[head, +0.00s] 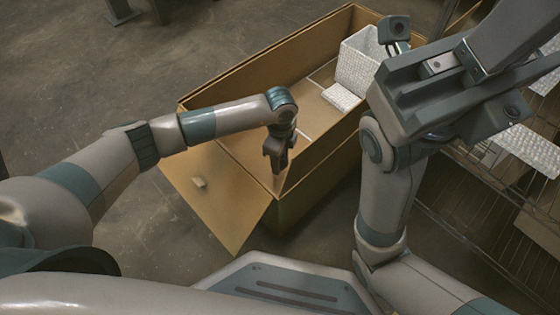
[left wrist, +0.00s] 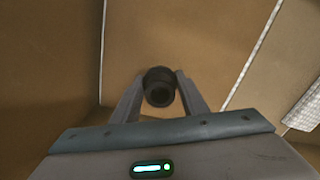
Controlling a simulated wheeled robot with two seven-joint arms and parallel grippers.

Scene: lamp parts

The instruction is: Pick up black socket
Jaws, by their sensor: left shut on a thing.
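The black socket (left wrist: 160,87) is a short dark cylinder with a hollow round end facing the camera. It sits between the two fingertips of my left gripper (left wrist: 160,92) in the left wrist view, with a finger touching each side. In the head view my left gripper (head: 278,160) points down over the near end of the cardboard box, close to its near wall. The socket cannot be made out there among the dark fingers. My right arm fills the right side of the head view, and the state of its gripper cannot be made out.
The open cardboard box (head: 240,78) has a flap (head: 215,215) folded outward at its near end. A white textured shade (head: 359,62) and a flat white piece (head: 341,97) are at its far right. A wire rack (head: 470,215) stands at right. The floor at left is mostly clear.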

